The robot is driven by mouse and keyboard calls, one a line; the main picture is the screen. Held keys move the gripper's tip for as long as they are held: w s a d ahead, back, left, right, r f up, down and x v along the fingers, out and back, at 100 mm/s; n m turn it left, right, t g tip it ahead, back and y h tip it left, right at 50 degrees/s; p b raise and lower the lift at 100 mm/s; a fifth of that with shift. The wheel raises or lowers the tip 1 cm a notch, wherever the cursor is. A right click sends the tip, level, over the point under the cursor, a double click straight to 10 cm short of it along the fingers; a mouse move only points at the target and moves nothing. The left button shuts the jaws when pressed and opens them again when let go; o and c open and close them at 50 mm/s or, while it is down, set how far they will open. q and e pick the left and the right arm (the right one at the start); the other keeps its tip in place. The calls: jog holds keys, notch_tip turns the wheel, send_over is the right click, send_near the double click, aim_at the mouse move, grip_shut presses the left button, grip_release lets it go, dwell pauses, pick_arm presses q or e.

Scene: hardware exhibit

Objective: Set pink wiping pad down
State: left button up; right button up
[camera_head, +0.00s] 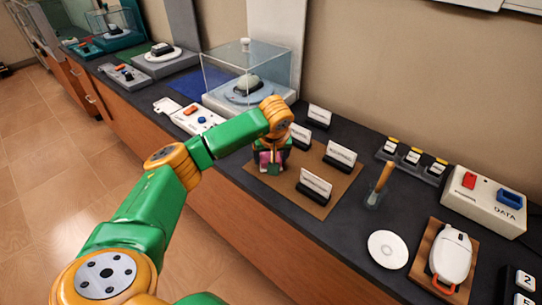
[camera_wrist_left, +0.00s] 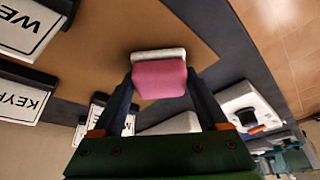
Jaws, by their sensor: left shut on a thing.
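The pink wiping pad (camera_wrist_left: 159,80) has a white strip along its far edge. My left gripper (camera_wrist_left: 160,92) is shut on it, one dark finger on each side. In the head view my left gripper (camera_head: 271,160) points down at the left end of the brown mat (camera_head: 313,203), and a bit of the pink pad shows between its fingers. The brown mat also shows beyond the pad in the wrist view (camera_wrist_left: 110,35). I cannot tell whether the pad touches the mat. My right gripper is not in view.
Several white label cards in black holders stand on and near the mat, one at its front (camera_head: 315,184) and one behind (camera_head: 341,154). A glass case (camera_head: 225,75) is behind.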

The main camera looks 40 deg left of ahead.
pick_arm(q)
jog(key=shift+f, duration=0.2)
jog(key=o, duration=1.2)
jog(key=shift+r, duration=0.1)
jog(key=shift+r, duration=0.3)
jog(key=v, duration=1.1)
jog(key=shift+s+d+r, duration=0.15)
jog(key=shift+d+r, duration=0.05)
jog(key=shift+r, duration=0.1)
